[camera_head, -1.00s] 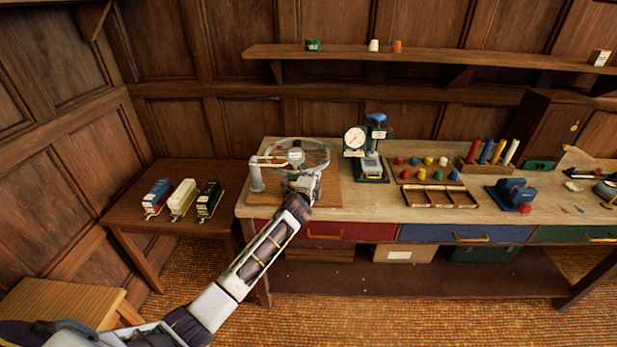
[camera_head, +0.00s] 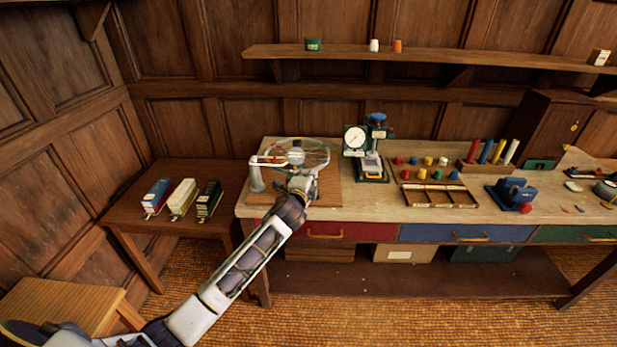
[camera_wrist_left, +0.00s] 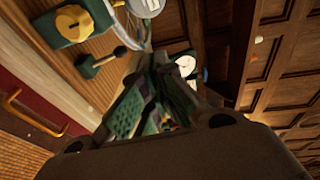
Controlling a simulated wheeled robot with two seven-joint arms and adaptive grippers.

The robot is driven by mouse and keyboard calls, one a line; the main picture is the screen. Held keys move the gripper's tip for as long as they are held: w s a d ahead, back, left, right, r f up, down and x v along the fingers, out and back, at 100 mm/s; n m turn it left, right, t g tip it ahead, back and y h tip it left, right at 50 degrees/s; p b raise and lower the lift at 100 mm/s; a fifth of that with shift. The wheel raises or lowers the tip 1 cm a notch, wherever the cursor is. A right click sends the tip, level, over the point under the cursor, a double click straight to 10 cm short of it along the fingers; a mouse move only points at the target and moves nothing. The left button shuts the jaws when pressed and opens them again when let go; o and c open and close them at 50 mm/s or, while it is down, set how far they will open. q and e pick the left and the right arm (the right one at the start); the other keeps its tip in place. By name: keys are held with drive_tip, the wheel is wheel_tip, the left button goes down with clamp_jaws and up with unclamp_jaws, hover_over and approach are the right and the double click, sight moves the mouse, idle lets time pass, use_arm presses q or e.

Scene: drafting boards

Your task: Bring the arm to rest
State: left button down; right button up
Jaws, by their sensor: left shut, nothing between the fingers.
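My left arm (camera_head: 240,265) reaches up from the lower left to the left end of the workbench (camera_head: 400,205). My left gripper (camera_head: 300,172) is shut and empty. In the head view it overlaps the near side of a clear-rimmed wheel device (camera_head: 325,150) on a wooden board (camera_head: 328,190); I cannot tell if they touch. In the left wrist view the green-padded fingers (camera_wrist_left: 142,100) are together with nothing visible between them. Beside them there are a green block with a yellow knob (camera_wrist_left: 73,22) and a dark lever (camera_wrist_left: 103,58). My right gripper is out of view.
A dial gauge stand (camera_head: 371,165) stands right of the wheel. Coloured pegs and a compartment tray (camera_head: 440,196) lie further right. A wooden stool (camera_head: 60,300) is at lower left. A shelf (camera_head: 440,58) runs above.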

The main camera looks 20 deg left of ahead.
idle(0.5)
use_arm(q)
drive_tip(key=s+a+f+n+g, duration=0.1)
drive_tip(key=s+f+n+g, duration=0.15)
drive_tip(key=f, duration=1.05)
drive_tip(key=s+a+f+n+g, duration=0.1)
drive_tip(key=s+f+g, duration=0.15)
drive_tip(key=f, duration=0.95)
drive_tip(key=s+a+f+n+g, duration=0.1)
drive_tip(key=s+f+n, duration=0.1)
drive_tip(key=s+f, duration=0.6)
drive_tip(key=s+f+n+g, duration=0.15)
drive_tip(key=s+f, duration=0.35)
drive_tip(key=f, duration=0.7)
drive_tip(key=s+f+n+g+h, duration=0.1)
drive_tip(key=s+f+n+g, duration=0.1)
drive_tip(key=s+f, duration=0.7)
drive_tip(key=s+f+n+g, duration=0.1)
drive_tip(key=s+f+g, duration=0.1)
drive_tip(key=s+f, duration=0.75)
drive_tip(key=s+f+n+g, duration=0.2)
drive_tip(key=s+f, duration=0.1)
drive_tip(key=s, duration=1.1)
drive_tip(key=s+f+n+g, duration=0.1)
drive_tip(key=s+f+n, duration=0.1)
drive_tip(key=s, duration=1.3)
drive_tip(key=shift+d+f+g, duration=0.25)
drive_tip(key=shift+f+g, duration=0.1)
drive_tip(key=shift+f, duration=0.1)
